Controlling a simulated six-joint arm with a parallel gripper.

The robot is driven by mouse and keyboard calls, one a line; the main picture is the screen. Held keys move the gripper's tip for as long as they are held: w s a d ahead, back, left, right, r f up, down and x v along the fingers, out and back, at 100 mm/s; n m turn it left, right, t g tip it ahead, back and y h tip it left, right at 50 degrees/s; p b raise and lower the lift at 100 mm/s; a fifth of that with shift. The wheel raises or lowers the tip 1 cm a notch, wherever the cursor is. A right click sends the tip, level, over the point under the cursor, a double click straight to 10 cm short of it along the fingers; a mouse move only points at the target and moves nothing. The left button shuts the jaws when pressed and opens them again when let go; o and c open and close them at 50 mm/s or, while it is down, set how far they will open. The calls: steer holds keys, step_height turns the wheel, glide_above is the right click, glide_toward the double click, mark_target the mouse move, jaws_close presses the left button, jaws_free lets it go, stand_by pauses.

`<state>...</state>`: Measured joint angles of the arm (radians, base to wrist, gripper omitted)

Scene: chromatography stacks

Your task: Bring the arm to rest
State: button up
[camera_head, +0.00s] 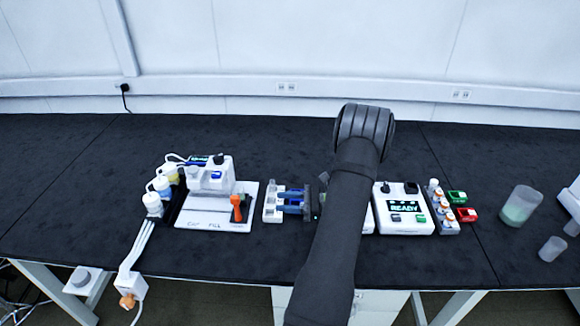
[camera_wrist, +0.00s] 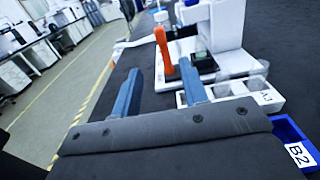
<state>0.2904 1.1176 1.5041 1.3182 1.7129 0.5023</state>
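My gripper (camera_head: 279,201) points left over the white vial rack (camera_head: 269,214) in the middle of the bench. In the wrist view my gripper (camera_wrist: 160,68) shows two blue fingers held wide apart, with nothing between them. The same rack (camera_wrist: 268,104) stands to the right of the fingers there, with an "A1" label and clear vials in it. My dark forearm crosses the bench in the head view and hides part of what stands behind it. I cannot tell whether the fingers touch the rack.
A white machine (camera_head: 211,176) with an orange lever (camera_head: 237,208) stands left of my gripper. A "READY" device (camera_head: 404,222), a capped-vial rack (camera_head: 443,212) and two beakers (camera_head: 520,205) stand right. A blue "B2" tray (camera_wrist: 290,133) lies close by. The bench's back strip is clear.

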steer(key=a, duration=1.7)
steer(key=shift+a, duration=0.35)
stand_by(0.5)
